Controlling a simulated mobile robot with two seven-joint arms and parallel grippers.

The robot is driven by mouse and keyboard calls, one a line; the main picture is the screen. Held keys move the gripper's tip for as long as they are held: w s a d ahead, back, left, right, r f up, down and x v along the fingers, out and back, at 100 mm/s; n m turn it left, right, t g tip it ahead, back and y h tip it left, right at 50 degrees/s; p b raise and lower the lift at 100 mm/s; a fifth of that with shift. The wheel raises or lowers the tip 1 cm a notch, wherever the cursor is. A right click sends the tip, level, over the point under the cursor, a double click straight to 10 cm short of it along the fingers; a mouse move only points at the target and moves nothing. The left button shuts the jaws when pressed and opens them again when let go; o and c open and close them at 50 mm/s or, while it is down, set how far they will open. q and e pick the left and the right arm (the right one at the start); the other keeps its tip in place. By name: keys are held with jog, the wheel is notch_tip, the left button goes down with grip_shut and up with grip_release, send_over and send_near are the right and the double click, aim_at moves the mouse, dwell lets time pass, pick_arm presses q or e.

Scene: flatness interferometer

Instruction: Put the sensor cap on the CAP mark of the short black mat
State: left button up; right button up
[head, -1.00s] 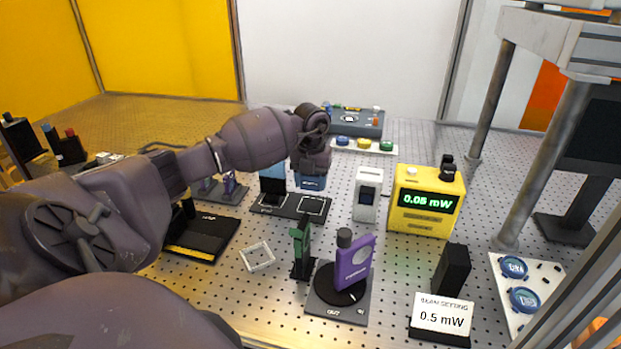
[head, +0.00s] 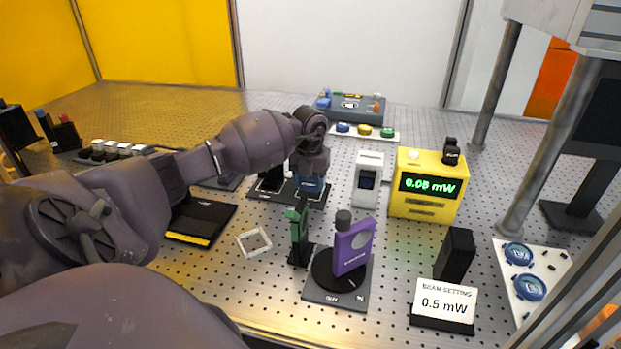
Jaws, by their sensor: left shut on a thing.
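My left gripper (head: 309,172) is shut on a small blue block, apparently the sensor cap (head: 311,185). The gripper points down and hides the cap's upper part. The cap is low over the right part of the short black mat (head: 264,195), at its white-outlined mark. I cannot tell whether it touches the mat, and the CAP lettering is not readable. A dark upright piece (head: 270,181) stands on the mat's left part, partly behind my arm. My right gripper is not in view.
A white device (head: 368,180) and a yellow meter (head: 427,187) stand right of the mat. A green holder (head: 298,238) and a purple part (head: 352,247) on a turntable stand in front. A white frame (head: 254,242) lies front left. A row of coloured buttons (head: 364,132) is behind.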

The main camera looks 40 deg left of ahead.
pick_arm(q)
jog(key=shift+f, duration=0.1)
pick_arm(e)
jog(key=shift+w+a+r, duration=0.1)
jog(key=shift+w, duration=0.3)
pick_arm(q)
jog(key=shift+f, duration=0.15)
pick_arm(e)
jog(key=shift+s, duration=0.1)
pick_arm(q)
jog(key=shift+f, duration=0.15)
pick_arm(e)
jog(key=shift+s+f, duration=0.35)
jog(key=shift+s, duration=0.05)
pick_arm(q)
jog(key=shift+f, duration=0.1)
jog(key=o, duration=0.9)
jog(key=shift+o, duration=0.4)
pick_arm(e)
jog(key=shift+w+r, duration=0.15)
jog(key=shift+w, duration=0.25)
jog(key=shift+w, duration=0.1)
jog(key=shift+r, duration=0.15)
